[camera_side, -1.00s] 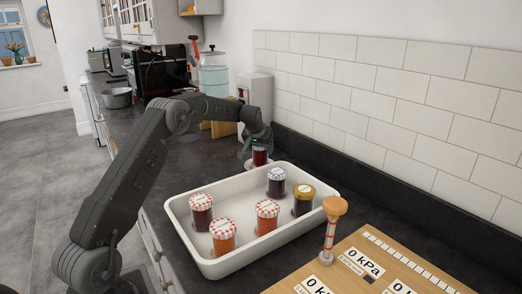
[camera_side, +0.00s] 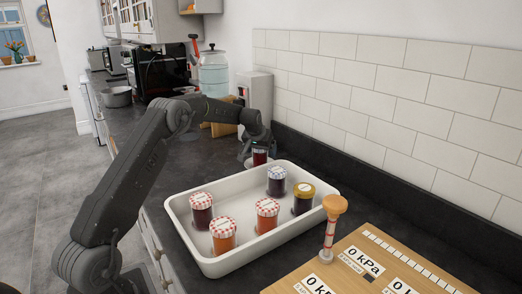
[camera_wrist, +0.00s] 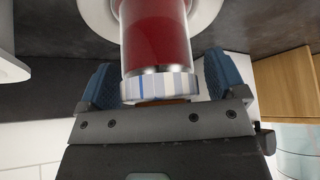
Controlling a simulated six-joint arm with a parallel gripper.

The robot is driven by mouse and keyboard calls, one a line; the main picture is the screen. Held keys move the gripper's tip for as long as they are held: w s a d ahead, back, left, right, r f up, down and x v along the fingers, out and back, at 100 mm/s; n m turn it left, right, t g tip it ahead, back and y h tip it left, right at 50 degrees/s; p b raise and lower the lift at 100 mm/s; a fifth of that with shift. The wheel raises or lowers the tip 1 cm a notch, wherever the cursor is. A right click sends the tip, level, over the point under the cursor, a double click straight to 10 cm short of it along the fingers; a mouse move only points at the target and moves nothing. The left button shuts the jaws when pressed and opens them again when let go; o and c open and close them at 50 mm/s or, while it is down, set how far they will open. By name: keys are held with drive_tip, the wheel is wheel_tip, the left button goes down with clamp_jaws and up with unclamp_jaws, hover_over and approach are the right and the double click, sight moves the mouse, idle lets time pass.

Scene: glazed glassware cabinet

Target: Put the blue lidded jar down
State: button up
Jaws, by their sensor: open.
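The blue lidded jar (camera_wrist: 157,35) holds dark red contents and has a white lid with blue stripes. In the wrist view it sits between my gripper's two blue fingers (camera_wrist: 158,85), which are apart with a gap on each side of the lid. A white round base (camera_wrist: 203,14) shows around the jar's far end. In the side view the jar (camera_side: 260,158) is upright behind the tray, under my gripper (camera_side: 258,149). Its bottom is partly hidden by the tray rim there.
A white tray (camera_side: 190,238) with several lidded jars stands just in front. A wooden board (camera_side: 350,262) with pressure labels and a wooden-topped stamp-like tool (camera_side: 332,212) are at right. The tiled wall (camera_side: 390,90) is close behind.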

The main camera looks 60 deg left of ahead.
drive_tip(key=shift+r, duration=0.55)
drive_tip(key=v, duration=1.1)
drive_tip(key=s+d+r+m+h, duration=0.1)
drive_tip(key=s+d+r+m, duration=0.1)
drive_tip(key=s+d+r, duration=0.5)
drive_tip(key=s+d+r+m+h, duration=0.1)
drive_tip(key=s+d, duration=0.4)
drive_tip(key=d, duration=0.7)
drive_tip(key=s+d+f+m, duration=0.1)
drive_tip(key=s+d, duration=0.3)
drive_tip(key=s, duration=0.3)
drive_tip(key=s+d+f+m+h, duration=0.1)
drive_tip(key=s+d+f, duration=0.1)
drive_tip(key=s+d, duration=0.2)
drive_tip(key=s+d+f+m, duration=0.1)
drive_tip(key=s+d, duration=0.3)
drive_tip(key=s, duration=0.6)
drive_tip(key=shift+s+d+f+m+t, duration=0.3)
drive_tip(key=shift+d+f+m, duration=0.1)
drive_tip(key=shift+f, duration=0.3)
